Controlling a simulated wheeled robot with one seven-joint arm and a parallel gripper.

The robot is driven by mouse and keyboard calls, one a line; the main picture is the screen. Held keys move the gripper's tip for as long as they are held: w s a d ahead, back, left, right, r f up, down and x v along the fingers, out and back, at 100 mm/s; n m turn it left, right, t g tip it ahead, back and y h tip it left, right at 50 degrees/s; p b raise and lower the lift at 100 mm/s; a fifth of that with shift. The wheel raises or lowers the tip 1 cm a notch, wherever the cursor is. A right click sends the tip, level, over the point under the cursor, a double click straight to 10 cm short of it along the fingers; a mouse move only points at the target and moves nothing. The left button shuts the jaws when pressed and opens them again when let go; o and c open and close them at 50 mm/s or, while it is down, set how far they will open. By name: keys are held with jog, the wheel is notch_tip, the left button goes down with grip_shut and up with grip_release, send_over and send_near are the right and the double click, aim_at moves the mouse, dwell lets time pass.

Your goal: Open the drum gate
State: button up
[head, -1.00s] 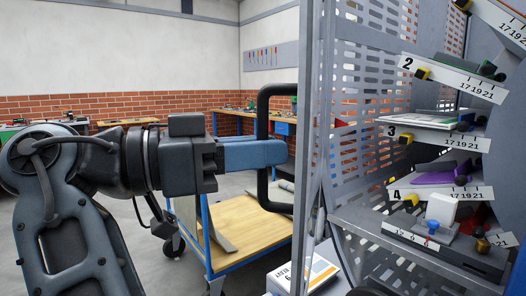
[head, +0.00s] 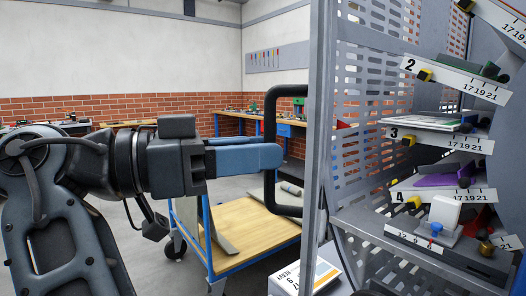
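The drum gate is a grey perforated panel (head: 362,115) in a grey frame, in front of the drum's shelves. Its black C-shaped handle (head: 270,195) stands upright on the left side of the frame. I cannot tell whether the gate is ajar. My gripper (head: 262,153) reaches in from the left at the handle's mid-height. Its two blue fingers look apart, with the nearer finger crossing in front of the handle's bar and hiding part of it. The farther finger is mostly hidden, so I cannot tell whether the bar lies between them or is touched.
A wooden-topped cart (head: 245,228) with a blue frame stands below and behind my gripper. Numbered drum shelves (head: 440,142) hold several items on the right. A white box (head: 318,272) is at the bottom centre. Workbenches line the brick wall behind.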

jog(key=v, duration=0.6)
jog(key=shift+a, duration=0.1)
jog(key=shift+c, duration=0.3)
